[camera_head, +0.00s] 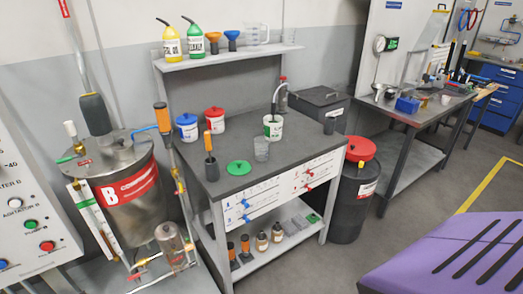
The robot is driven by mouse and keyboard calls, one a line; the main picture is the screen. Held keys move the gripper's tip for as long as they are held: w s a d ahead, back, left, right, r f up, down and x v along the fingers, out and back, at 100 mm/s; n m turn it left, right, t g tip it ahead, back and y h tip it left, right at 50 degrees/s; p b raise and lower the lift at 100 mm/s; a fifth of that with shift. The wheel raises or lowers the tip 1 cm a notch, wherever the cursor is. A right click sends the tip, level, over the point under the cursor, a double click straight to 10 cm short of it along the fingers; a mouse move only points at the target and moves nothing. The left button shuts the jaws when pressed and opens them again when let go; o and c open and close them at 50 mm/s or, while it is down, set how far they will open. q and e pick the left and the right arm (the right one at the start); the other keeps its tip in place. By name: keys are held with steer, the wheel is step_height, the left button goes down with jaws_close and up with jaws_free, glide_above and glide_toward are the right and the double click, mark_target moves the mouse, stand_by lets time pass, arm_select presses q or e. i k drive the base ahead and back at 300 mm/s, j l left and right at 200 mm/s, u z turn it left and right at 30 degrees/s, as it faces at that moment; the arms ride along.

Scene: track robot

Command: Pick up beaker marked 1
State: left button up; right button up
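A small clear beaker (261,149) stands upright on the grey workbench (232,178), right of a loose green lid (239,167). I cannot read any number on it. A clear measuring jug (257,34) stands on the wall shelf, also with no legible mark. Neither of my grippers is in view, and nothing in view is held.
The bench also holds a blue-lidded tub (187,127), a red-lidded tub (214,119), an open white tub (273,128) and an orange-handled tool in a dark holder (210,167). A steel tank (125,185) stands left; a red-lidded black drum (352,195) stands right.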

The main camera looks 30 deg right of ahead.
mark_target(261, 149)
steer(key=i+l, duration=0.1)
steer(key=l, duration=0.4)
steer(key=i+l, duration=0.1)
steer(key=l, duration=0.4)
steer(key=i+l, duration=0.1)
steer(key=l, duration=0.35)
steer(key=i+l, duration=0.1)
steer(key=l, duration=0.4)
steer(key=i+l, duration=0.1)
steer(key=l, duration=0.4)
steer(key=i+l, duration=0.1)
steer(key=l, duration=0.4)
steer(key=u, duration=0.05)
